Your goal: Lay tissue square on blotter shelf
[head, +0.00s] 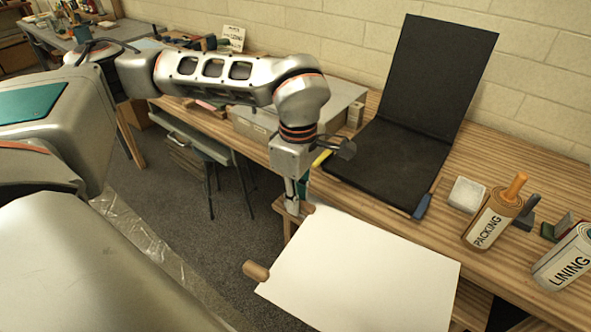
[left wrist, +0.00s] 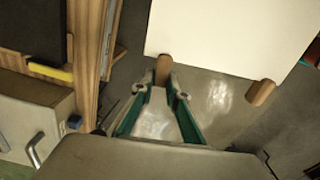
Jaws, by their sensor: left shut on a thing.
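A large flat white sheet (head: 365,272), which looks like the tissue square, has two brown wooden grips on its left side. It reaches past the bench's front edge. My left gripper (head: 293,204) points down at its upper left corner and is shut on one grip (left wrist: 162,68). The other grip (left wrist: 261,93) is free and also shows in the head view (head: 256,271). A black panel (head: 388,160) lies flat behind the sheet with a second black panel upright at its back. I cannot tell whether this is the blotter shelf. My right gripper is not in view.
On the bench (head: 545,180) stand a white block (head: 467,195), a PACKING bottle (head: 487,222) and a LINING bottle (head: 566,262). A blue-ended brush (head: 422,206) lies beside the black panel. A grey case (head: 255,122) is behind my left arm.

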